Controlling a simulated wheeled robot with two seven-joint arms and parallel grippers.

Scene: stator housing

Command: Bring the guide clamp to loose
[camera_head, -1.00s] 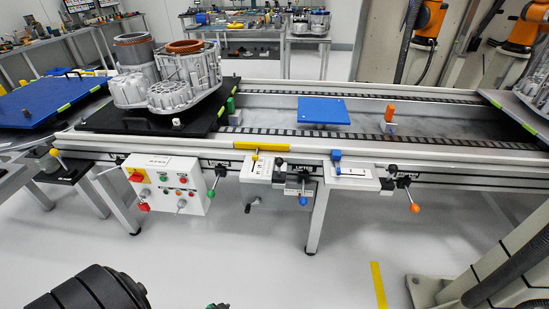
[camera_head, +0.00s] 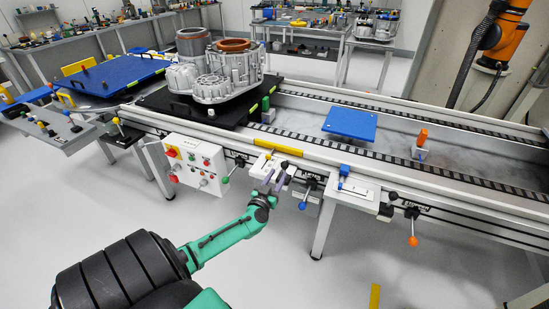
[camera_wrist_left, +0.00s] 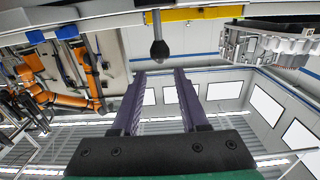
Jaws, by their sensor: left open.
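My left gripper (camera_head: 275,184) is at the front of the conveyor, just before the white bracket with a yellow bar (camera_head: 278,147). Its two purple fingers are apart and nothing shows between them; they also show in the left wrist view (camera_wrist_left: 158,80). There, a dark rounded knob on a stem (camera_wrist_left: 159,50) is beyond the fingertips, near their centre line and beside the yellow bar (camera_wrist_left: 195,14). I cannot tell for certain which fitting is the guide clamp. Nearby levers have a blue knob (camera_head: 303,206) and an orange knob (camera_head: 413,241). My right gripper is not in view.
A white control box (camera_head: 195,165) with buttons is left of the gripper. A white plate with a blue handle (camera_head: 344,170) is to its right. The conveyor carries a blue plate (camera_head: 349,125) and a metal stator housing (camera_head: 237,75).

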